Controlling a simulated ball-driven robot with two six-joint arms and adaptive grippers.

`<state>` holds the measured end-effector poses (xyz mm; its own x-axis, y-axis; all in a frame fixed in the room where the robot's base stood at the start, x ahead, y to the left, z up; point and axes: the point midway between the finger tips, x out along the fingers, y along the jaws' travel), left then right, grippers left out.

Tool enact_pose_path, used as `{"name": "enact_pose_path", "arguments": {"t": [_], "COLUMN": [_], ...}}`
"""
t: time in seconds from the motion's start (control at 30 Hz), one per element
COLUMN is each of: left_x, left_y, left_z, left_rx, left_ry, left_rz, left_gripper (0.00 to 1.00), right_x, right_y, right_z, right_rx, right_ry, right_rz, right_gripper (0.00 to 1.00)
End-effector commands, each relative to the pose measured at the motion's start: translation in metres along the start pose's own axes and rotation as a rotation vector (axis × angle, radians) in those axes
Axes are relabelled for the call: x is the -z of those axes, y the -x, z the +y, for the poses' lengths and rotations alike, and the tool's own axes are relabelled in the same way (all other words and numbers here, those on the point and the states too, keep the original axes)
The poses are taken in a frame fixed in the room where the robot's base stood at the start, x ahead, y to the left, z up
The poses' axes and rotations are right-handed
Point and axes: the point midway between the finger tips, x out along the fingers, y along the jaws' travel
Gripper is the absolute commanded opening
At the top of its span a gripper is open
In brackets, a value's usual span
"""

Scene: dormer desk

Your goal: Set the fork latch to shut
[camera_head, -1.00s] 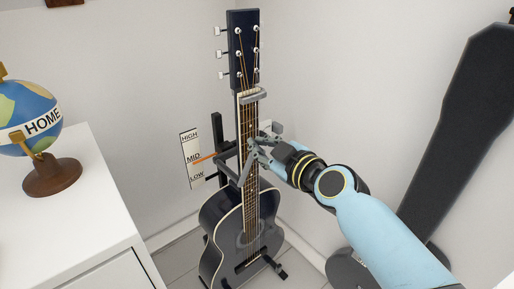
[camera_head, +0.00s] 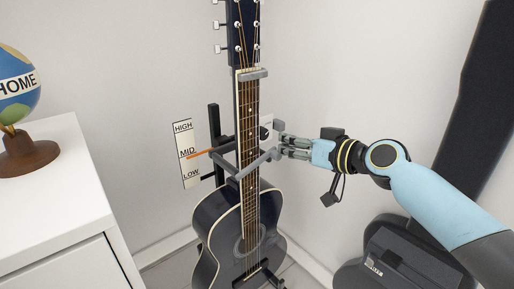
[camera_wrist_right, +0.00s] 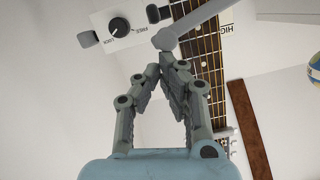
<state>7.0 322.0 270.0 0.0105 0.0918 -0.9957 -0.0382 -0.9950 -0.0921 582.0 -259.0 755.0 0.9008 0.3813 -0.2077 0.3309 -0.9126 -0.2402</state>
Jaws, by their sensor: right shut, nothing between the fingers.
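The fork latch shows as a grey bar (camera_head: 257,164) slanting across the front of the dark guitar's neck (camera_head: 249,120), beside the stand's upright (camera_head: 214,128). In the right wrist view the bar (camera_wrist_right: 192,24) also crosses the strings, its rounded end just beyond my fingertips. My right gripper (camera_head: 284,147) is right of the neck, close to the bar's right end. In the right wrist view its fingers (camera_wrist_right: 160,66) are together with nothing between them. I cannot tell whether they touch the bar. My left gripper is not in view.
A HIGH/MID/LOW scale (camera_head: 184,167) is on the wall, with an orange pointer (camera_head: 199,154) near MID. A panel with a black knob (camera_wrist_right: 120,27) is near the neck. A white cabinet (camera_head: 50,215) with a globe (camera_head: 16,85) stands left. A black object (camera_head: 388,255) stands lower right.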

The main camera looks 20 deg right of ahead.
Motion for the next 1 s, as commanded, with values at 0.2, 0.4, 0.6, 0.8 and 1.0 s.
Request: {"name": "enact_pose_path", "arguments": {"t": [0.2, 0.4, 0.6, 0.8, 1.0], "left_x": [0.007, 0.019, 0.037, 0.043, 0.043], "left_y": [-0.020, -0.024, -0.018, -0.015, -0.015], "left_z": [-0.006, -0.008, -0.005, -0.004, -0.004], "left_rx": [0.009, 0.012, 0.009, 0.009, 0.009], "left_ry": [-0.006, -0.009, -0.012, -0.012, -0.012], "left_rz": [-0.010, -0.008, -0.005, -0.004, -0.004], "left_gripper": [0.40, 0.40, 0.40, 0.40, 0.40], "right_x": [-0.018, -0.023, -0.025, -0.025, -0.025], "right_y": [-0.004, -0.005, -0.006, -0.006, -0.006], "right_z": [0.013, 0.017, 0.018, 0.019, 0.019], "right_rx": [0.028, 0.028, 0.027, 0.027, 0.027], "right_ry": [-0.132, -0.126, -0.126, -0.125, -0.124], "right_rz": [-0.003, 0.000, 0.001, 0.001, 0.001], "right_gripper": [0.00, 0.00, 0.00, 0.00, 0.00]}}
